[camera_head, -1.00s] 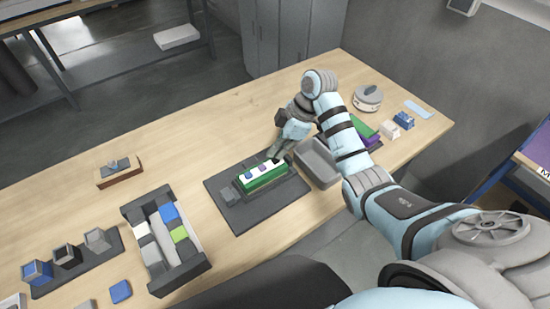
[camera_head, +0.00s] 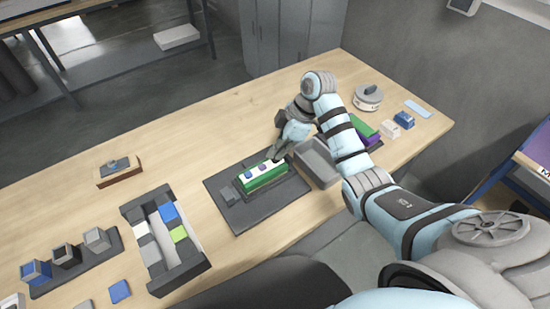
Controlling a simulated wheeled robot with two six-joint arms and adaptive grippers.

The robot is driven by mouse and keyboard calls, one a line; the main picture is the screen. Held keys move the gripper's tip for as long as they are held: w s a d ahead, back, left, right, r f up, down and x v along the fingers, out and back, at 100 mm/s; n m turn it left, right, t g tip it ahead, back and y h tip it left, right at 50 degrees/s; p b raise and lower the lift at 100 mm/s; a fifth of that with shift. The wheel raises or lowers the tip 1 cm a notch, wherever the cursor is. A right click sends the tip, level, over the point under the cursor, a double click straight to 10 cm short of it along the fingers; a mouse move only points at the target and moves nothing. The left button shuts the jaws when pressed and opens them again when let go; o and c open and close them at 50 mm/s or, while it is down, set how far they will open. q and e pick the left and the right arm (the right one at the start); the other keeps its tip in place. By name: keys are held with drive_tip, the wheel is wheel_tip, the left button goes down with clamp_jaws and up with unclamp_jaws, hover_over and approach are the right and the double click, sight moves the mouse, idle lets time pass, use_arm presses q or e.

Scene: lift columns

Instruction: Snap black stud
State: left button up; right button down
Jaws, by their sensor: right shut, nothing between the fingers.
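A green block with a white top (camera_head: 265,178) sits on a dark grey mat (camera_head: 236,214) near the middle of the table. Two small studs show on the white top, one bluish (camera_head: 248,174) and one purple (camera_head: 262,168). My right gripper (camera_head: 277,155) reaches down at the block's far right end, pointing at the white top. Its fingers are shut with nothing between them. A black stud cannot be clearly made out; the fingers cover that end of the block. My left gripper is not in view.
A grey bin (camera_head: 318,163) stands close to the right of the mat. A dark tray (camera_head: 187,272) of coloured blocks is at the left front. A round grey container (camera_head: 368,97) stands at the back right. The table's back left is mostly clear.

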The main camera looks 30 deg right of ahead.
drive_tip(key=shift+f, duration=0.4)
drive_tip(key=shift+f+p, duration=0.2)
drive_tip(key=shift+p, duration=0.4)
idle(1.2)
idle(0.5)
drive_tip(key=shift+r, duration=0.2)
wheel_tip(320, 180, up, 5)
drive_tip(key=p, duration=0.5)
drive_tip(key=shift+r, duration=1.55)
